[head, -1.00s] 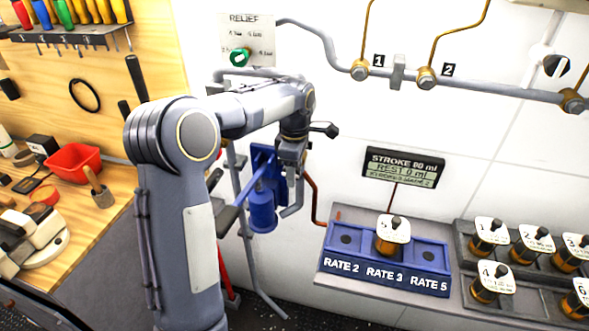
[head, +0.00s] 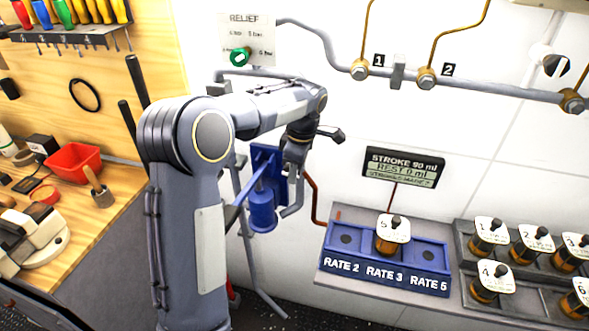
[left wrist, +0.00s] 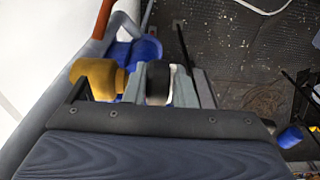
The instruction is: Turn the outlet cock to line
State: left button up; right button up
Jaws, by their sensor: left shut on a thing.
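My left gripper (head: 294,168) is beside the blue pump body (head: 263,205) on the wall, below the grey pipe. In the left wrist view its fingers (left wrist: 172,85) are closed around a black, pale-edged grip (left wrist: 157,84), apparently the outlet cock's handle. A brass fitting (left wrist: 97,77) sits just left of the fingers, by a grey pipe (left wrist: 62,100). In the head view the cock is hidden by my wrist and fingers, so its angle cannot be read. My right gripper is not in view.
A blue rack marked RATE 2, RATE 3 and RATE 5 (head: 385,275) holds one capped jar (head: 391,237) in its middle place. A display (head: 403,167) hangs above it. A grey tray of jars stands right. A workbench (head: 110,215) with a red bin (head: 73,160) is left.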

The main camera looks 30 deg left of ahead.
pick_arm(q)
jog(key=shift+d+f+y, duration=0.1)
jog(key=shift+d+y, duration=0.1)
jog(key=shift+y, duration=0.6)
jog(key=shift+w+f+g+y+b, duration=0.15)
jog(key=shift+g+y+b, duration=0.2)
jog(key=shift+y, duration=0.45)
jog(key=y+b, duration=0.2)
jog(key=y, duration=0.1)
jog(key=shift+d+f+g+y+b, duration=0.15)
jog(key=shift+f+g+y+b, duration=0.15)
jog(key=shift+f+g+b, duration=0.1)
jog(key=y+b, duration=0.2)
jog(key=b, duration=0.1)
jog(key=g+y+b, duration=0.1)
jog(key=y+b, duration=0.2)
jog(key=g+y+b, duration=0.1)
jog(key=y+b, duration=0.2)
jog(key=b, duration=0.1)
jog(key=shift+f, duration=0.4)
jog(key=shift+r+y+b, duration=0.1)
jog(key=shift+y+b, duration=0.6)
jog(key=shift+b, duration=0.1)
jog(key=shift+a, duration=0.2)
jog(key=o, duration=1)
jog(key=shift+d, duration=0.1)
